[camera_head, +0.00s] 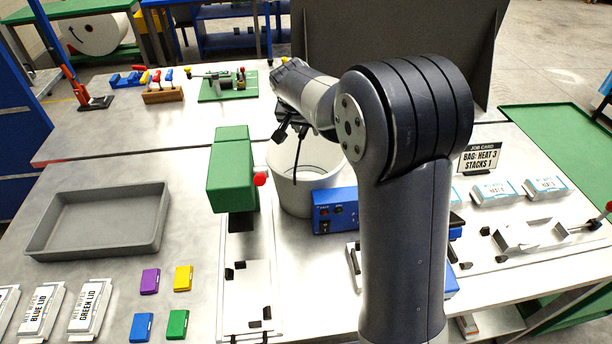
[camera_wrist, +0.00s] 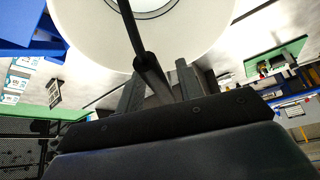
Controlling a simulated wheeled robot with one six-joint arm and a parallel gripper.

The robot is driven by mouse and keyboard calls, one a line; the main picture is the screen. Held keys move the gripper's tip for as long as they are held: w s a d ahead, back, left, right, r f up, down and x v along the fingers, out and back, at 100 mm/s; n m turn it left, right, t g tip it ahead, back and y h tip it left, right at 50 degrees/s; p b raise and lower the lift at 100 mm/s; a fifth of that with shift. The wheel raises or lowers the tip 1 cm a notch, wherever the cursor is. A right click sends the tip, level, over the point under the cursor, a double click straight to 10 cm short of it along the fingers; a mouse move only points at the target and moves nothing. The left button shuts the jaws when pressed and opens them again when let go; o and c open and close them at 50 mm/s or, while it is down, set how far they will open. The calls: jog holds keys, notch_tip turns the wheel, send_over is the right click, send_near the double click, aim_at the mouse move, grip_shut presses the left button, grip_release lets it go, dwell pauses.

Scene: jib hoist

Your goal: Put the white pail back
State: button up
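The white pail (camera_head: 303,190) stands upright in the middle of the table, just right of a green machine head. Its black wire handle (camera_head: 297,160) rises toward my gripper (camera_head: 291,132), which is above the pail's rim. In the wrist view the white pail (camera_wrist: 205,35) fills the top, and the dark handle grip (camera_wrist: 152,80) lies between the fingers of my gripper (camera_wrist: 160,78). The fingers stand apart, with a gap beside the right finger.
A green machine head (camera_head: 232,170) with a red knob stands close left of the pail. A blue control box (camera_head: 335,208) is close at its front right. A grey tray (camera_head: 100,222) lies left. A dark panel (camera_head: 400,45) stands behind. The table at the back left is partly clear.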

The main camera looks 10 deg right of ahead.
grip_shut()
jog(key=shift+r, duration=0.1)
dwell(1.1)
